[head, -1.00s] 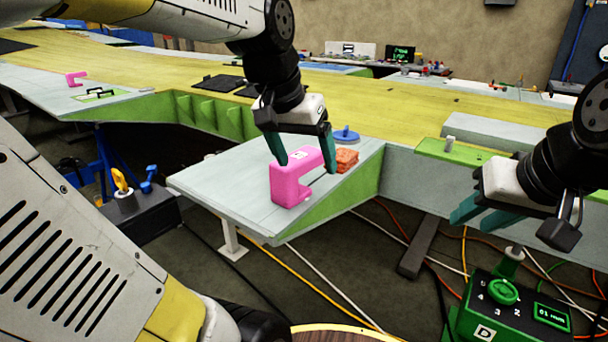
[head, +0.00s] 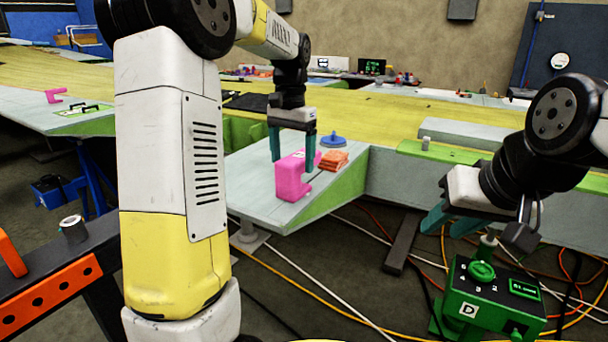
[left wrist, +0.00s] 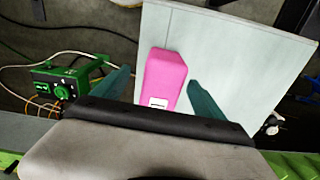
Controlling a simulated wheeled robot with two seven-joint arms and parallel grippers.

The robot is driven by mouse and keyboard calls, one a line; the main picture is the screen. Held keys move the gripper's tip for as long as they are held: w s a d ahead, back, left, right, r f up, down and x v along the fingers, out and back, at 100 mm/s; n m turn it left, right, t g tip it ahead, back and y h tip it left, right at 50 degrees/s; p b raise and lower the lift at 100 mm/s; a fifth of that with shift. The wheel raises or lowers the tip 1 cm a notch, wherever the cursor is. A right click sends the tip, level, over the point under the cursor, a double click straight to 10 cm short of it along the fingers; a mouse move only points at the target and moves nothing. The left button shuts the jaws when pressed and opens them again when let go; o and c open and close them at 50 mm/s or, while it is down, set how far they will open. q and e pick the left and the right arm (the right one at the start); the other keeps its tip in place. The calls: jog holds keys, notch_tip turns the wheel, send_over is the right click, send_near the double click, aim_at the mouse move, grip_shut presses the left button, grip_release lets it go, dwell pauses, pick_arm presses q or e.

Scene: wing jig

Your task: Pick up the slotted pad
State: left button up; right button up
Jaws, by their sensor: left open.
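A pink block with a notch in its side and a small white label (head: 291,182), which I take for the slotted pad, stands near the edge of the pale wing panel (head: 253,170). My left gripper (head: 291,155) is open, pointing down just above and behind the block's top. In the left wrist view the pink block (left wrist: 163,75) lies between the two teal fingers, closer to the right one; I cannot tell if either touches. The block's lower part is hidden there. My right gripper (head: 448,222) hangs at the right with its fingers apart and empty.
An orange stack (head: 333,160) and a blue disc (head: 333,140) sit close to the right of the pink block. A green control box (head: 490,300) stands below my right gripper. Cables cross the floor. Another pink notched block (head: 56,96) is far left.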

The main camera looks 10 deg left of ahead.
aim_at(290, 176)
pick_arm(q)
jog(key=f, duration=0.5)
jog(key=shift+a+f, duration=0.3)
jog(key=shift+a, duration=0.05)
jog(key=c, duration=1.6)
jog(key=shift+c, duration=0.2)
jog(key=shift+r, duration=0.1)
